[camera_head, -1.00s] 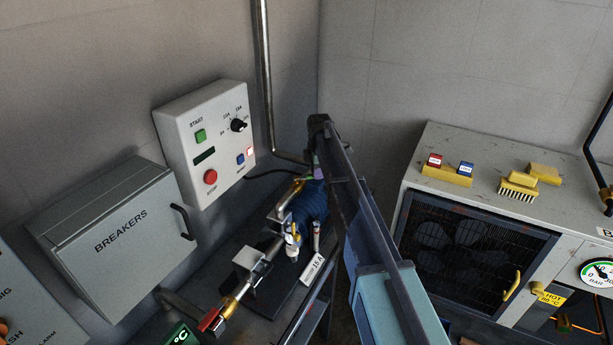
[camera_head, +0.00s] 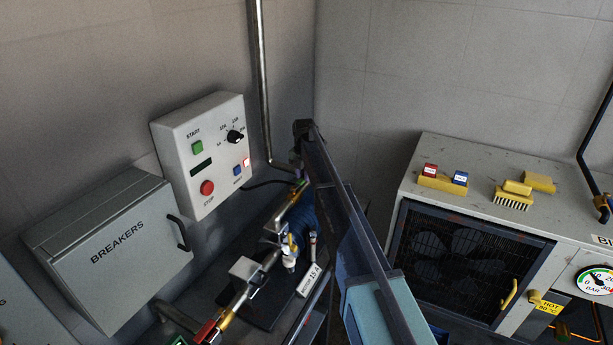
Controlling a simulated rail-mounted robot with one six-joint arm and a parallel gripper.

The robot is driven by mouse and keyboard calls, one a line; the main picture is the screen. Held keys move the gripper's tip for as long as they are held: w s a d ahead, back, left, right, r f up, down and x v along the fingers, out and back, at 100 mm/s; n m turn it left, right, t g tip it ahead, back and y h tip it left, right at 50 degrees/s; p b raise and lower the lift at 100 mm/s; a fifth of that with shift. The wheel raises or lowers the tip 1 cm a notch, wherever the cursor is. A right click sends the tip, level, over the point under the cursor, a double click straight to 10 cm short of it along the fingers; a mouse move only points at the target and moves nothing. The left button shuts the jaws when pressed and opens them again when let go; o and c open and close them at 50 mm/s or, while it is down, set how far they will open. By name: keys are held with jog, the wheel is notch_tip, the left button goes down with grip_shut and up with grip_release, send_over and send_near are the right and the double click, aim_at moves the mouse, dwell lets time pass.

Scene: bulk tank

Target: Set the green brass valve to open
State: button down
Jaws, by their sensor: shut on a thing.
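A brass valve body (camera_head: 291,203) sits on the pipe line behind the blue pump, close to the wall pipe. Its green handle cannot be made out clearly; my arm covers much of that spot. My gripper (camera_head: 298,173) is at the far end of my arm, at the brass fitting, mostly hidden behind the dark arm link. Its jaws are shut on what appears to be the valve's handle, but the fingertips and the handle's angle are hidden. Another brass valve with a red handle (camera_head: 205,332) is nearer, at the bottom left.
A blue ribbed pump or motor (camera_head: 303,210) lies beside my arm. A control box (camera_head: 203,155) and a breaker cabinet (camera_head: 105,250) with a black handle are on the left wall. A vertical pipe (camera_head: 258,80) rises close behind. A cabinet with brushes (camera_head: 515,192) stands right.

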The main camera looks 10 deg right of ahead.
aim_at(303, 176)
jog(key=shift+w+a+n, duration=0.15)
jog(key=shift+a+n, duration=0.05)
jog(key=shift+n, duration=0.2)
jog(key=c, duration=1)
grip_release()
jog(key=shift+o, duration=0.2)
notch_tip(303, 176, up, 11)
jog(key=p, duration=1)
jog(key=shift+p, duration=0.4)
jog(key=shift+f, duration=0.1)
